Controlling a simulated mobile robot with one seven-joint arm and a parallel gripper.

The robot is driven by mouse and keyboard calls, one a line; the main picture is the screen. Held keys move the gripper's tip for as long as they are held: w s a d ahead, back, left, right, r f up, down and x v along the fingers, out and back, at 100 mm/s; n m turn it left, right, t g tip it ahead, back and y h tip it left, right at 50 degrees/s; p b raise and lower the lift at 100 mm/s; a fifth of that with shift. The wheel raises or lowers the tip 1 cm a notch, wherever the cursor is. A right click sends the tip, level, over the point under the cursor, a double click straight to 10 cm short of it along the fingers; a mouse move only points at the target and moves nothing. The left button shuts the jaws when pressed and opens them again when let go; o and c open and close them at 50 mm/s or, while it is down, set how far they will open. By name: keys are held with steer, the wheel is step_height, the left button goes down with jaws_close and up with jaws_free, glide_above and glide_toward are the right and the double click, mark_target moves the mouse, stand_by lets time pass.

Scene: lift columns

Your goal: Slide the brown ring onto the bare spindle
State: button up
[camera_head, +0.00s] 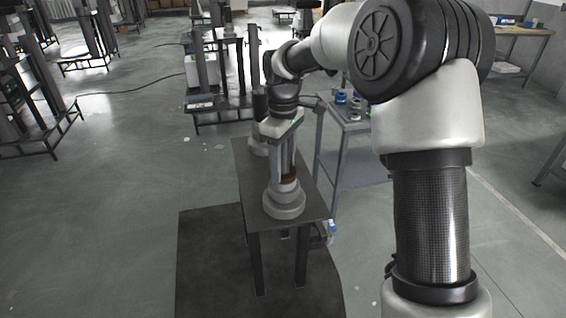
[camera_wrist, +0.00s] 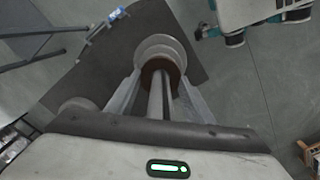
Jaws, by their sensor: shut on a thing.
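The brown ring (camera_head: 289,178) is between the fingertips of my gripper (camera_head: 285,172), low over the stepped light grey base (camera_head: 284,204) at the table's near end. In the wrist view, the brown ring (camera_wrist: 163,68) lies between both fingers of my gripper (camera_wrist: 160,80), which are shut on it. A grey rod, the spindle (camera_wrist: 157,98), stands between the fingers and appears to pass through the ring. The grey base (camera_wrist: 156,46) shows just beyond the ring. Whether ring and base touch is not clear.
A second grey base (camera_head: 257,147) stands farther back on the dark table (camera_head: 308,207), partly hidden by my arm. A side trolley (camera_head: 350,122) with small blue and grey parts stands to the right. Dark matting (camera_head: 210,265) covers the floor around the table.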

steer(key=o, duration=1.2)
step_height(320, 180, up, 18)
steer(key=p, duration=0.2)
steer(key=shift+f+p, duration=0.25)
steer(key=shift+p, duration=0.15)
steer(key=s+d+r+m+t+p, duration=0.2)
steer(key=s+d+r+m+p, duration=0.1)
steer(key=s+r, duration=0.45)
steer(key=s+d+f+m+t+p, duration=0.1)
steer(key=s+d+m, duration=0.1)
steer(key=s, duration=0.5)
steer(key=s+d+m+t+p, duration=0.1)
steer(key=s+d+m+p, duration=0.1)
steer(key=s, duration=0.4)
steer(key=s+d+f+m+t+p, duration=0.1)
steer(key=s+d+m, duration=0.3)
steer(key=s, duration=0.3)
steer(key=shift+s+d+f+m+t+p, duration=0.2)
steer(key=shift+s+f+m+t+p, duration=0.1)
steer(key=shift+m, duration=0.1)
